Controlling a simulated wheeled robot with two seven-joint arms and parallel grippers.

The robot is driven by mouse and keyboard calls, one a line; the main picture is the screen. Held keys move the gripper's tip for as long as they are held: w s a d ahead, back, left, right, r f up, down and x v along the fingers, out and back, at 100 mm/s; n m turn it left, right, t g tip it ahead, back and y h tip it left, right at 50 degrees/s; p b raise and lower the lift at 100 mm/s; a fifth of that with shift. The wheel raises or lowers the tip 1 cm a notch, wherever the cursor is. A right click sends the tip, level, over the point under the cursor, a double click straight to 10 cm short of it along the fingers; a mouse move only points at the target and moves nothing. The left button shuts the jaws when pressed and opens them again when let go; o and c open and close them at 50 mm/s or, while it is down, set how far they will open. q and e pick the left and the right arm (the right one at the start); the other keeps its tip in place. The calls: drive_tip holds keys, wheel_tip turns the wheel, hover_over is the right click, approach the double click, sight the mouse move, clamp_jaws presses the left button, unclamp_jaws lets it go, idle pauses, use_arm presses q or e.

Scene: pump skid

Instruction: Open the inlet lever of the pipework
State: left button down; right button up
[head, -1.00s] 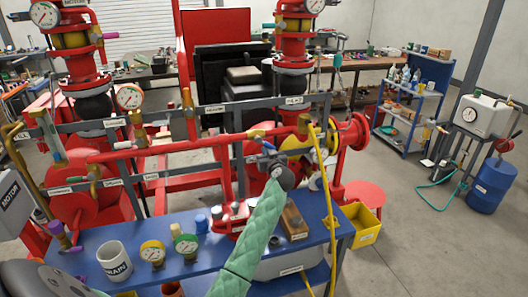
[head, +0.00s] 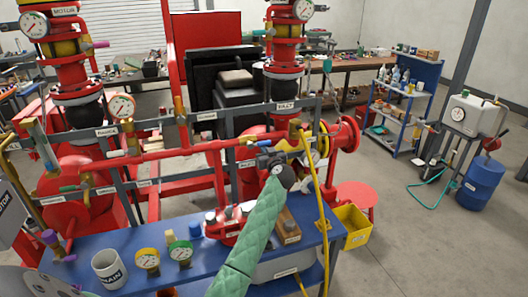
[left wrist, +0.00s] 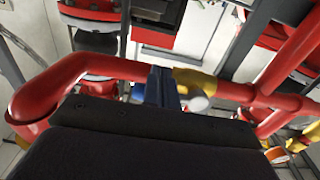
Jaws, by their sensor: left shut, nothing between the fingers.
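The red pipework (head: 190,150) stands behind the blue bench. A brass-coloured valve part (head: 295,128) sits on it under a small white label (head: 285,106), whose text is too small to read surely. I cannot tell for certain which part is the inlet lever. My left gripper (head: 268,152) is in front of the pipe, below and left of this valve, and partly hidden by its wrist. In the left wrist view its fingers (left wrist: 163,88) are shut and empty, close beside a yellow part (left wrist: 195,82) on the red pipe; contact is unclear. My right gripper is not seen.
The blue bench (head: 75,268) carries a white mug (head: 108,268), gauges (head: 181,250) and a wooden block (head: 288,226). A yellow hose (head: 318,190) hangs right of my left arm. A yellow bin (head: 352,228) stands at right; the floor beyond is open.

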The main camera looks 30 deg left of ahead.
use_arm(q)
drive_tip(key=f+v, duration=0.1)
drive_tip(key=v, duration=0.8)
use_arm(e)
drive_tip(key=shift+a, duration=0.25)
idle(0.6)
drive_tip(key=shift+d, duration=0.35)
